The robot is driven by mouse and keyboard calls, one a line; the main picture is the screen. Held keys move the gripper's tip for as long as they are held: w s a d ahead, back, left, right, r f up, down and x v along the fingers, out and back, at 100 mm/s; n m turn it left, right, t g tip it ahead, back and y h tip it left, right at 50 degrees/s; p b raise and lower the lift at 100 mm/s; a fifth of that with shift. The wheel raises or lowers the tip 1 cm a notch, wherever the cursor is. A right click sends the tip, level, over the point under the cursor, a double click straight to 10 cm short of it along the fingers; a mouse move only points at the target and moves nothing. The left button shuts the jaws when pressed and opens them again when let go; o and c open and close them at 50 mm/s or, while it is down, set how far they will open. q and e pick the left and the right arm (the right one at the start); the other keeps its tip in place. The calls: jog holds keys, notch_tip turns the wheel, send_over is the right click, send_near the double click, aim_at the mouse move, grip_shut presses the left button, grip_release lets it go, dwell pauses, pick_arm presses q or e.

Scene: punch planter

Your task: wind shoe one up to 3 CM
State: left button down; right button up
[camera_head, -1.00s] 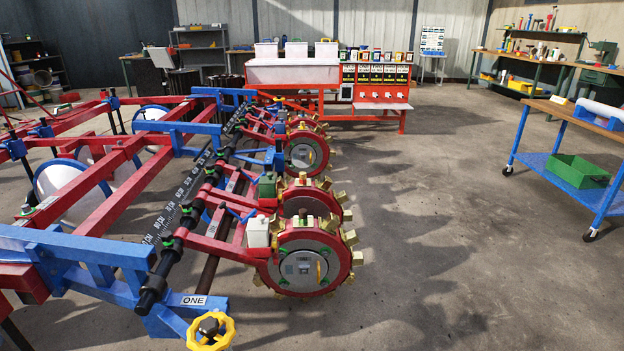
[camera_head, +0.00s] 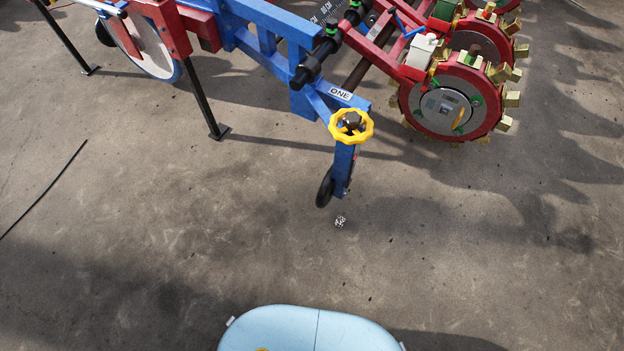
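The yellow handwheel (camera_head: 351,126) sits on top of a blue upright post (camera_head: 343,168) at the near end of the planter frame. The label ONE (camera_head: 340,94) is on the blue bar just behind it. A dark wheel or disc (camera_head: 325,188) is at the lower left of the post, close to the floor. I cannot read a depth scale on the post from here. Neither of my grippers is in view.
A red punch wheel (camera_head: 452,104) with brass punches stands to the right of the post. Black stand legs (camera_head: 204,96) rest on the floor at the left. A thin dark line (camera_head: 45,188) lies at far left. The near floor is mostly clear.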

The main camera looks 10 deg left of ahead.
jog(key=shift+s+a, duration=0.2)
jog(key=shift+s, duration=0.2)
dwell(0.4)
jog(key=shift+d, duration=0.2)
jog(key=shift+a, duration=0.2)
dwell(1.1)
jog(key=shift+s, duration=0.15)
